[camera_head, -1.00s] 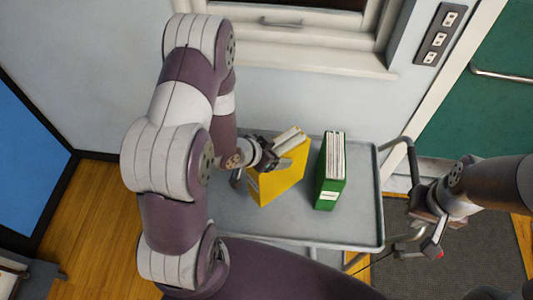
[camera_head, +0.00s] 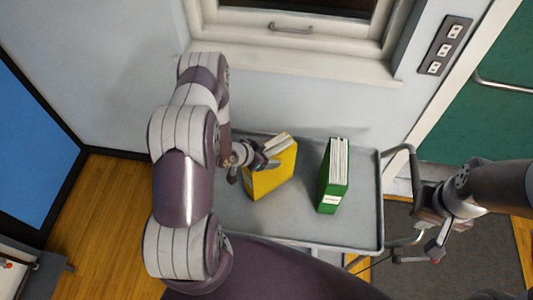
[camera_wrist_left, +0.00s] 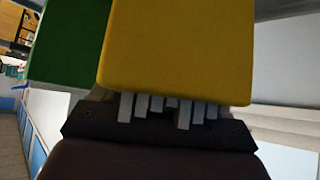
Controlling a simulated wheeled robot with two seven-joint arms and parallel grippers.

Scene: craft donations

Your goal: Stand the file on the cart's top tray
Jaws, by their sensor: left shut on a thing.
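A yellow file (camera_head: 273,174) is at the left part of the cart's grey top tray (camera_head: 300,226), turned at an angle and looking close to upright. My left gripper (camera_head: 262,162) is shut on the yellow file at its left upper side. The yellow file (camera_wrist_left: 178,50) fills the middle of the left wrist view. I cannot tell whether its base touches the tray. My right gripper (camera_head: 437,246) is off the cart's right side, near the cart handle; its jaws are too small and unclear to judge.
A green file (camera_head: 334,176) stands upright on the tray, to the right of the yellow file with a gap between them. The cart's handle (camera_head: 405,153) rises at the right end. The wall and window sill (camera_head: 300,62) lie behind the tray. The tray's front is clear.

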